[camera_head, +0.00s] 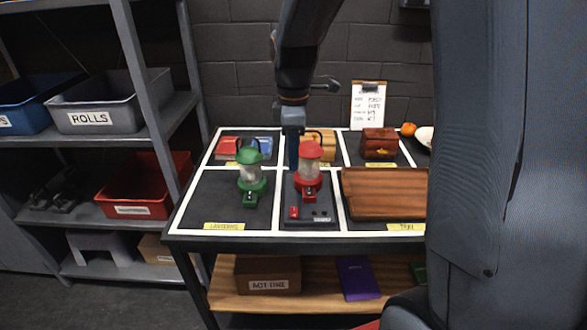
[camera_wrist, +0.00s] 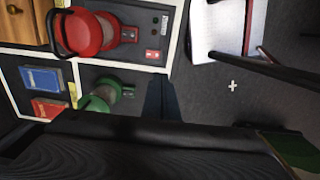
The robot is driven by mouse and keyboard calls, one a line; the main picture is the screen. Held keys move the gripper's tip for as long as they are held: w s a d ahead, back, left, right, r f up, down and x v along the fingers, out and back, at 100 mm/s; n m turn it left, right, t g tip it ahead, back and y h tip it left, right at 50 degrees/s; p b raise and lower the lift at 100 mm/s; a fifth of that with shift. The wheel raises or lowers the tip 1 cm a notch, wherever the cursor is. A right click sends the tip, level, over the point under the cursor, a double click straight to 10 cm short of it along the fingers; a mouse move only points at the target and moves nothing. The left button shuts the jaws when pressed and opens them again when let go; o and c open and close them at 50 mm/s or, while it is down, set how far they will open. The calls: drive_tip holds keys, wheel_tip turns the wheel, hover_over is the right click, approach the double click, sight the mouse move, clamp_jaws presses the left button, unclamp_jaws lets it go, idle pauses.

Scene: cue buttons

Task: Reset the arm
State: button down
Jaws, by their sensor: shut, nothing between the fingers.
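In the wrist view my gripper (camera_wrist: 160,84) shows as a dark narrow shape. The red lantern stands on a dark panel (camera_head: 311,217) with a small red button (camera_head: 294,212); the lantern also shows in the wrist view (camera_wrist: 84,35). The green lantern (camera_head: 250,178) stands in the square to the left; it shows in the wrist view (camera_wrist: 98,98). I cannot tell whether the gripper touches the red lantern.
The table (camera_head: 199,215) has white-lined squares. A wooden tray (camera_head: 385,194) lies to the right. Red and blue items (camera_head: 263,144), a wooden box (camera_head: 320,143) and a brown chest (camera_head: 379,144) stand behind. A clipboard (camera_head: 368,105) leans at the back. Shelves with bins (camera_head: 96,115) stand left.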

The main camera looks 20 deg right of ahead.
drive_tip(key=shift+r, duration=0.1)
idle(0.4)
drive_tip(key=c, duration=2.5)
unclamp_jaws()
drive_tip(key=s+f+m+t, duration=0.1)
drive_tip(key=s+f+m, duration=0.4)
drive_tip(key=s+m, duration=0.8)
drive_tip(key=shift+s+d+m, duration=0.35)
drive_tip(key=shift+s+m, duration=0.05)
drive_tip(key=shift+s, duration=0.15)
drive_tip(key=o, duration=0.7)
drive_tip(key=shift+s+f+m, duration=0.25)
drive_tip(key=shift+m, duration=0.05)
drive_tip(key=shift+o, duration=0.2)
